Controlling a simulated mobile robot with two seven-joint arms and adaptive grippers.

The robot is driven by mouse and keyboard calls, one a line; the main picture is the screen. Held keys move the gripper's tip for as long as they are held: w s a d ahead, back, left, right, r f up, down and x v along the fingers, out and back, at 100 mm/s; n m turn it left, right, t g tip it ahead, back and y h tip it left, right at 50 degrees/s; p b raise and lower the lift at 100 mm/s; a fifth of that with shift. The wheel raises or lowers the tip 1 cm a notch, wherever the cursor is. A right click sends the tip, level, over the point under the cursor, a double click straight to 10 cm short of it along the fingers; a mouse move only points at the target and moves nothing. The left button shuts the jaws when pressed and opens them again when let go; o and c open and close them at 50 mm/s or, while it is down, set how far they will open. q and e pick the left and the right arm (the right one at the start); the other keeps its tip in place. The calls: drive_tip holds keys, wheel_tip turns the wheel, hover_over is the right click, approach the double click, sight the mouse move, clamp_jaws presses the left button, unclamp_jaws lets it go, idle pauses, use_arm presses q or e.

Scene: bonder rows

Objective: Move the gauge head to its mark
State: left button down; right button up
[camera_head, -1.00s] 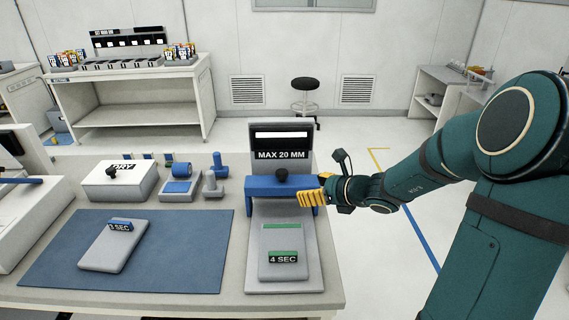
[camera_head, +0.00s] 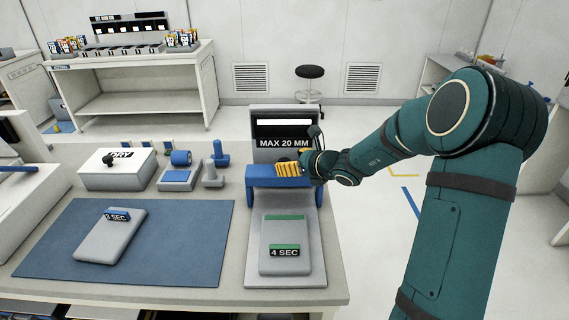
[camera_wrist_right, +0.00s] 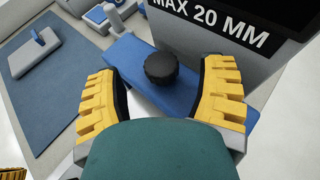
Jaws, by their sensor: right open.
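The gauge head is a blue crossbar (camera_head: 262,186) across the grey gauge stand (camera_head: 283,121) labelled MAX 20 MM. In the right wrist view the blue crossbar (camera_wrist_right: 128,55) carries a round black knob (camera_wrist_right: 161,67). My right gripper (camera_head: 288,169) is at the bar's top in the head view and hides the knob there. In the right wrist view it is open, with one yellow finger on each side of the knob and gaps visible. A yellow ribbed piece, apparently my left gripper (camera_wrist_right: 12,173), shows at the lower left corner. I cannot pick out the mark.
A grey block (camera_head: 285,240) with a green stripe and a 4 SEC label lies in front of the bar. A 3 SEC block (camera_head: 104,241) lies on the blue mat (camera_head: 180,265). A DRY box (camera_head: 117,174) and small blue-grey fixtures stand behind the mat.

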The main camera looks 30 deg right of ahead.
sight(285, 161)
drive_tip(key=shift+x, duration=1.6)
clamp_jaws()
